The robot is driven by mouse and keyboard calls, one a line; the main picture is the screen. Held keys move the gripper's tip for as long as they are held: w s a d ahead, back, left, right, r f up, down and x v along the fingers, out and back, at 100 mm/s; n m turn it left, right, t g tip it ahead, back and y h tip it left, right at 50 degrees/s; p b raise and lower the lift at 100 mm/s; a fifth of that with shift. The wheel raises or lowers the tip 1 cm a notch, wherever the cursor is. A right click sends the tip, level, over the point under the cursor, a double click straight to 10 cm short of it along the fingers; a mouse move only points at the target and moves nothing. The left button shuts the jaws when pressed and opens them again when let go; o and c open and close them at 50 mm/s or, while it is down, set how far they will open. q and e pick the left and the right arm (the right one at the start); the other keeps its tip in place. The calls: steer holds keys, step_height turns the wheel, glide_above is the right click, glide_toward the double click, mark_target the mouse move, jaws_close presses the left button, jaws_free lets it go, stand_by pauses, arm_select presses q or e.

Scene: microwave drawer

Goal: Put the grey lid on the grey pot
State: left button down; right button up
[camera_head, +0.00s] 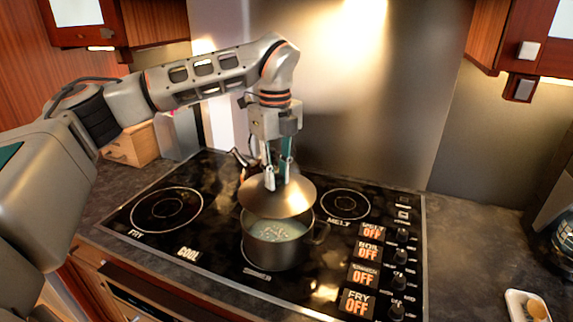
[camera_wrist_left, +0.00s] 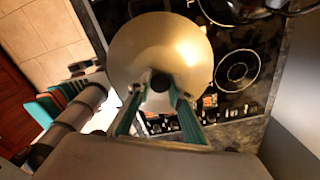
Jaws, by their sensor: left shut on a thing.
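The grey lid (camera_head: 277,198) hangs in the air in the head view, slightly tilted, above the back part of the grey pot. My left gripper (camera_head: 277,180) points down and is shut on the knob of the lid. The lid hides the back of the pot's rim. My right gripper is not in view.
The black cooktop (camera_head: 215,238) has free rings at left (camera_head: 168,208) and back right (camera_head: 345,204). A kettle-like thing (camera_head: 243,165) stands behind the lid, partly hidden. Knobs (camera_head: 400,257) line the right side. A wooden box (camera_head: 133,145) stands at the back left.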

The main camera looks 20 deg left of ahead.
mark_target(277, 187)
arm_select(q)
steer(key=shift+s+r, duration=0.15)
steer(key=shift+s, duration=0.05)
steer(key=shift+f, duration=0.3)
steer(key=shift+f+b, duration=0.55)
steer(key=shift+f, duration=0.05)
steer(key=shift+f+b, duration=0.85)
steer(key=shift+f, duration=1.1)
steer(key=shift+w+f, duration=0.1)
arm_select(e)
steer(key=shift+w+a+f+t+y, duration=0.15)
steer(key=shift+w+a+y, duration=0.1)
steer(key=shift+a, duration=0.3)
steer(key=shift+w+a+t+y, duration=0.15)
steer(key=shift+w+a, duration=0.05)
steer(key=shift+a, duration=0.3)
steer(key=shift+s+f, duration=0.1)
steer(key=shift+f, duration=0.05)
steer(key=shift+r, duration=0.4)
arm_select(q)
steer(key=shift+f, duration=0.3)
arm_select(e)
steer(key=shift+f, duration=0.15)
